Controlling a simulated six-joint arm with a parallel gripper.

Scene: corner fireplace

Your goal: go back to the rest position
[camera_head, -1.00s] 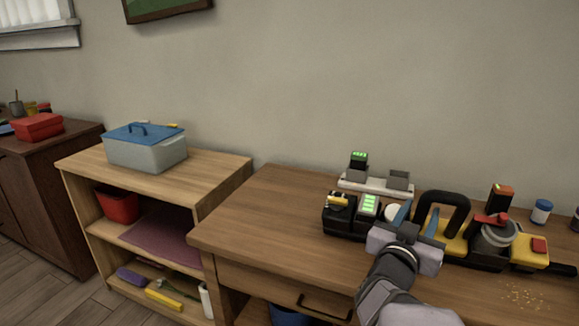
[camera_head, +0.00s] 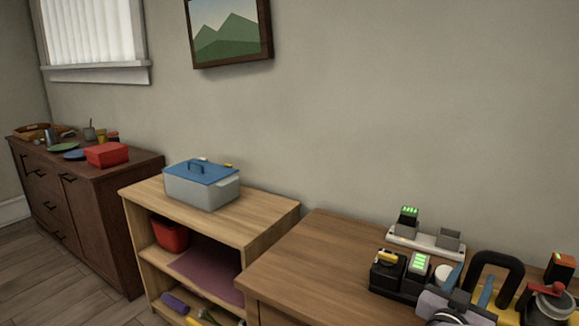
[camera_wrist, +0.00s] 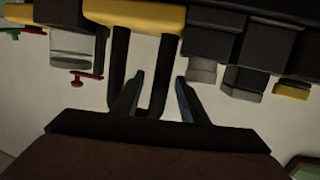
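My gripper (camera_head: 470,281) is at the lower right of the head view, over the wooden table (camera_head: 325,257), partly cut off by the bottom edge. Its two blue-grey fingers stand apart. The wrist view also shows my gripper (camera_wrist: 159,76) open, with nothing clamped between the fingers. A black loop handle (camera_head: 497,262) stands just beside and behind the fingers in the head view. In the wrist view, one bar of this handle (camera_wrist: 161,55) shows in the gap between the fingers; I cannot tell whether they touch it.
A black device with green lights (camera_head: 419,268) and a white charging strip (camera_head: 428,241) stand left of and behind my gripper. A grey pot (camera_head: 550,306) is to its right. The table's left part is clear. A lidded box (camera_head: 202,187) stands on the lower shelf unit.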

